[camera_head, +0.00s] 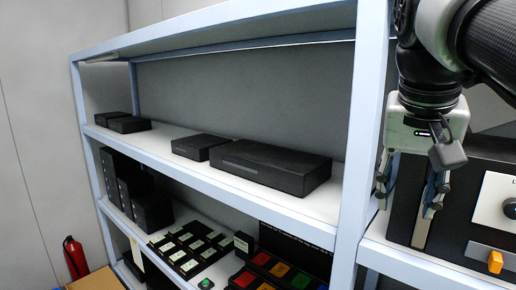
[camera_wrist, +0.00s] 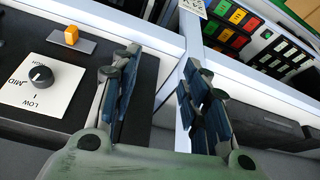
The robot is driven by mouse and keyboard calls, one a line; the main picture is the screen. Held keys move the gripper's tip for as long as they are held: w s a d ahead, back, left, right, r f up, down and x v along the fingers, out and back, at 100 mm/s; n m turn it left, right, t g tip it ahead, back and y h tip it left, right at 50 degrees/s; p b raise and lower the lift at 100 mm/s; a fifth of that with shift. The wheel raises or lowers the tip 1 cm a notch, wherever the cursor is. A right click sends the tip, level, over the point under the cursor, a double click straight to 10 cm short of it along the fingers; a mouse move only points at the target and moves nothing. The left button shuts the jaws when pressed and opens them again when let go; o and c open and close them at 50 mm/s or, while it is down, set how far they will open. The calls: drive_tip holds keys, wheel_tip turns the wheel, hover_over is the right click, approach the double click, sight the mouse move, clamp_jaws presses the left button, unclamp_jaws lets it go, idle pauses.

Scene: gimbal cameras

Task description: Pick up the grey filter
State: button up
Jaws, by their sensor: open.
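I cannot tell which thing is the grey filter; nothing clearly grey and filter-like stands out.
A pale blue shelf post (camera_head: 360,130) stands close to my gripper. Right of it is a dark machine with an orange switch (camera_head: 495,261) and a knob (camera_wrist: 41,76). The lower shelf holds coloured tiles (camera_head: 280,269) and black boxes (camera_head: 150,208). A red extinguisher (camera_head: 75,257) stands far left.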

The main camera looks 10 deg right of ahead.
drive_tip(key=d+r+m+p, duration=0.2)
drive_tip(key=d+r+p, duration=0.1)
drive_tip(key=r, duration=0.5)
drive_tip(key=b, duration=0.2)
hover_over(422, 227)
drive_tip(key=a, duration=0.1)
wheel_tip(422, 227, down, 10)
drive_tip(key=shift+g+h, duration=0.3)
drive_tip(key=x, duration=0.4)
drive_tip(key=shift+s+d+f+p, duration=0.2)
drive_tip(key=shift+d+f+p, duration=0.1)
drive_tip(key=shift+f, duration=0.05)
drive_tip(key=shift+w+d+f, duration=0.15)
drive_tip(key=shift+w+f, duration=0.05)
drive_tip(key=shift+f, duration=0.25)
drive_tip(key=shift+s, duration=0.1)
drive_tip(key=shift+c, duration=0.6)
clamp_jaws()
